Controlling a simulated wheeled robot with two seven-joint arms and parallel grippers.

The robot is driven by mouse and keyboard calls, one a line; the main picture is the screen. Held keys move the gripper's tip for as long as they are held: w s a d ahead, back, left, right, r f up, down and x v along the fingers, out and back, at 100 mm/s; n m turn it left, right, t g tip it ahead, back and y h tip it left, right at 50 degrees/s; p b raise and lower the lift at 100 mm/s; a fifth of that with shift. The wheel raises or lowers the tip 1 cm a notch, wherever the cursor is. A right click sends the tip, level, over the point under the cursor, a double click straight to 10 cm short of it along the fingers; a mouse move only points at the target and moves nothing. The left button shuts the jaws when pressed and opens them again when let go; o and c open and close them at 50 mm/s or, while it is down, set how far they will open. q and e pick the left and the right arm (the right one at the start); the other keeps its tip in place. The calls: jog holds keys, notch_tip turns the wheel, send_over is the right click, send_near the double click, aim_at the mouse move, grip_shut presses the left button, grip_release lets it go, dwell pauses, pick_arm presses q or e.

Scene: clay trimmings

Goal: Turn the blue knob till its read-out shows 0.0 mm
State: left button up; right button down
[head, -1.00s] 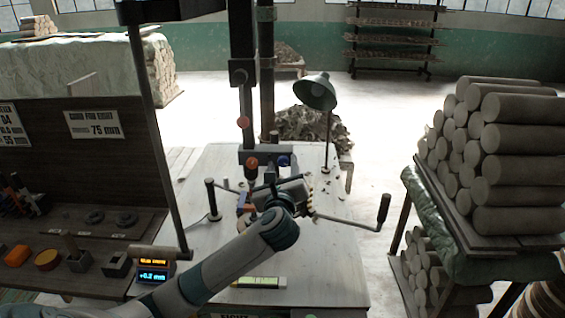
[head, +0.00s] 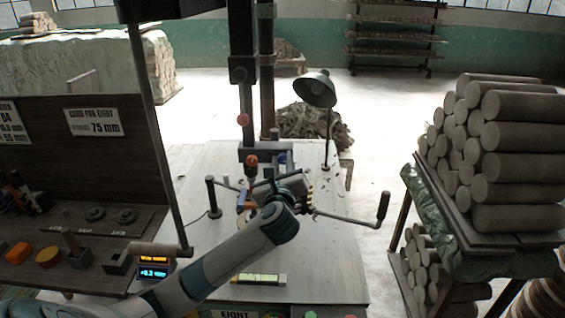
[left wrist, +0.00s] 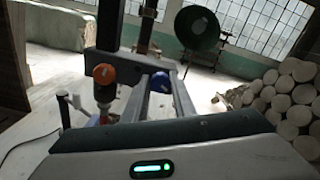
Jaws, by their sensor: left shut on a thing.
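The blue knob (head: 283,157) is on the machine's crossbar at the back of the pale table. In the left wrist view the blue knob (left wrist: 160,82) sits between the ends of my two grey fingers. My left gripper (head: 281,168) reaches over the table and is shut on it; the fingertips are small in the head view. The lit read-out (head: 153,273), left of my forearm, has blue digits that look like 0.2 mm; I cannot be sure of the sign. My right gripper is not in view.
An orange knob (head: 251,161) is close left of the blue one, also seen in the left wrist view (left wrist: 104,74). A crank handle (head: 383,206) juts out right. A green lamp (head: 315,88) stands behind. Clay rolls (head: 515,140) are stacked at right.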

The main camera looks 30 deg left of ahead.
pick_arm(q)
jog(key=shift+n, duration=0.4)
jog(key=n+p, duration=0.1)
jog(key=n, duration=0.2)
jog(key=shift+f+n, duration=0.1)
jog(key=shift+n, duration=0.2)
jog(key=n, duration=0.5)
jog(key=shift+s+f+p, duration=0.1)
jog(key=shift+p, duration=0.3)
jog(key=o, duration=1)
jog(key=shift+o, duration=0.2)
jog(key=shift+s, duration=0.1)
